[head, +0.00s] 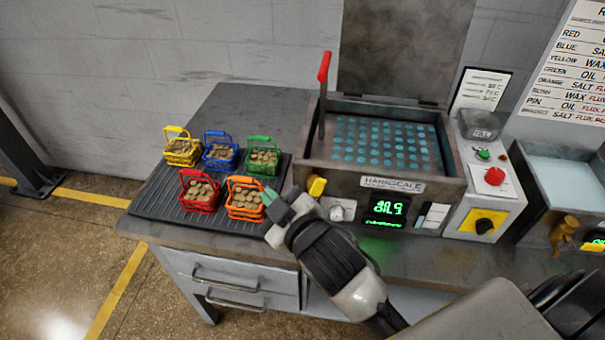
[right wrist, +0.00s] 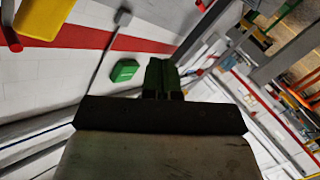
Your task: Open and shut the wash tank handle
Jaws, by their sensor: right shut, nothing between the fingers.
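A steel tank labelled HARNSCALE (head: 448,182) stands on the bench with its lid (head: 405,45) raised; teal dots show inside. A lever with a red grip (head: 324,67) stands nearly upright at the tank's left side. A yellow knob (head: 316,186) sits on the lower left of its front. I cannot tell which of these is the wash tank handle.
Several baskets of round pieces, such as the orange basket (head: 246,214) and red basket (head: 198,207), stand on a dark ribbed mat (head: 160,207) close left of my gripper. A control box (head: 489,205) stands right of the tank. Another tank (head: 541,195) is farther right.

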